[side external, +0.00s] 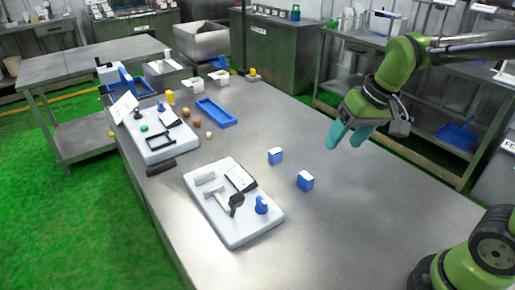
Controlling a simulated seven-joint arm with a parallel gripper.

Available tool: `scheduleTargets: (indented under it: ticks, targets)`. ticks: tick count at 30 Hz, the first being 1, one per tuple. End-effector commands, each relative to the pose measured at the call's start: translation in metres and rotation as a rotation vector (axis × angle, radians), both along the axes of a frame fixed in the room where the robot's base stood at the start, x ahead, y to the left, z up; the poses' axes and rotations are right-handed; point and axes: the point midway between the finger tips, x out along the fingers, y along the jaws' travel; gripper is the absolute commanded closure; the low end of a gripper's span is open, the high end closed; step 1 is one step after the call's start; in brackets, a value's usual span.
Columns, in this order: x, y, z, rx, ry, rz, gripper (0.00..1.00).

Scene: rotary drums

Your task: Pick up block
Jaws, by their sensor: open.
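Two small blue blocks with pale tops stand on the steel table. One block (275,156) is near the middle of the table. The other block (305,181) is a little nearer the camera and to the right. My gripper (346,138) has teal fingers, is open and empty, and hangs in the air above the table, up and to the right of both blocks. It touches neither block.
A white board (249,224) with fixtures and a blue knob lies left of the blocks. A second white board (160,148) is farther back. A blue tray (217,113) and small round items lie behind. The table's right side is clear.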

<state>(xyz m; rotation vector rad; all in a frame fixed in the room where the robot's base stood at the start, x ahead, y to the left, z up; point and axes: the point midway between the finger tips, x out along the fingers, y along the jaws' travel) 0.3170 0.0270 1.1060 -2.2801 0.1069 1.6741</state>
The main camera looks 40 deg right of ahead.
Motion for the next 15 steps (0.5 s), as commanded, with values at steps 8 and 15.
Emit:
scheduleTargets:
  ticks: [8, 15]
  targets:
    - [0.084, -0.009, -0.041, -0.103, 0.226, 0.149, 0.38]
    - [0.122, -0.017, -0.044, -0.163, 0.292, 0.248, 0.38]
